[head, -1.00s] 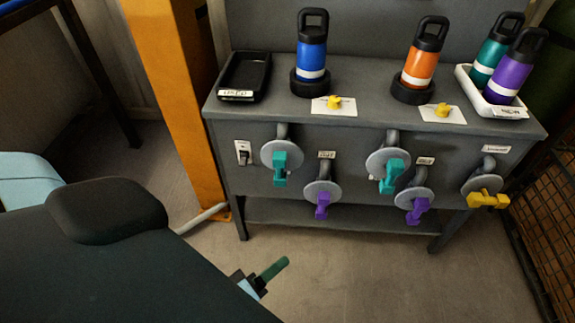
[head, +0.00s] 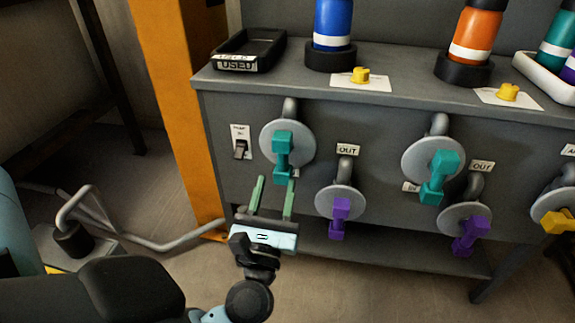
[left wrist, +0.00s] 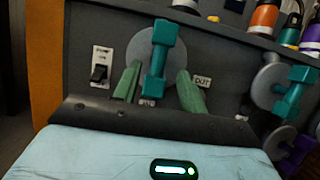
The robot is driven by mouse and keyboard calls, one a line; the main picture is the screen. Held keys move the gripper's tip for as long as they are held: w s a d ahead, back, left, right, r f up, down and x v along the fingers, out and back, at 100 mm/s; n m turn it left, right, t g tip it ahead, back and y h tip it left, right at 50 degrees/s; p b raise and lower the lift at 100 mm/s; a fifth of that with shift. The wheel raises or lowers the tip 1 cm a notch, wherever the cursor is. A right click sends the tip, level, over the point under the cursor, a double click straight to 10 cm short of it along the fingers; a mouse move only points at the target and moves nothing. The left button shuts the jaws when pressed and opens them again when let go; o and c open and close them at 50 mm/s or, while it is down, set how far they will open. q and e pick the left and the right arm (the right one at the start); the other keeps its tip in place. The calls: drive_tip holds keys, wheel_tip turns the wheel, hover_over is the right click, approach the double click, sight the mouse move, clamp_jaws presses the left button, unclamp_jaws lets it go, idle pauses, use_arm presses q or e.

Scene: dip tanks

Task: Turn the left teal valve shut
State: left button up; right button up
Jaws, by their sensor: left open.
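The left teal valve (head: 282,144) has a teal handle on a round grey disc, on the front of the grey bench. Its handle points down. It also shows in the left wrist view (left wrist: 158,58), with the handle's lower end between my fingers as seen from there. My left gripper (head: 275,190) is open, with its two green fingers apart just below and in front of the handle. I cannot tell whether they touch it. A second teal valve (head: 438,175) is to the right, its handle slightly tilted. My right gripper is not in view.
Purple valves (head: 339,212) marked OUT sit lower on the bench front. A switch (head: 241,149) is left of the left teal valve. An orange post (head: 176,110) stands at the bench's left. A black tray (head: 252,50) and bottles stand on top.

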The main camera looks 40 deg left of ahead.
sight(282, 160)
use_arm(q)
drive_tip(key=shift+r, duration=0.15)
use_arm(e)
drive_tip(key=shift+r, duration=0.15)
use_arm(q)
drive_tip(key=shift+w+a+r, duration=0.1)
drive_tip(key=shift+w+a, duration=0.1)
drive_tip(key=shift+w, duration=0.05)
drive_tip(key=x, duration=0.5)
drive_tip(key=shift+w+a+r+p, duration=0.1)
drive_tip(key=shift+w+a+p, duration=0.05)
drive_tip(key=shift+w+p, duration=0.2)
drive_tip(key=shift+w+a+r, duration=0.2)
drive_tip(key=shift+w+a, duration=0.15)
drive_tip(key=shift+w, duration=0.15)
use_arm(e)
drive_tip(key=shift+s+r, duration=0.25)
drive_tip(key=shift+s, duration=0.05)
use_arm(q)
drive_tip(key=shift+c, duration=0.3)
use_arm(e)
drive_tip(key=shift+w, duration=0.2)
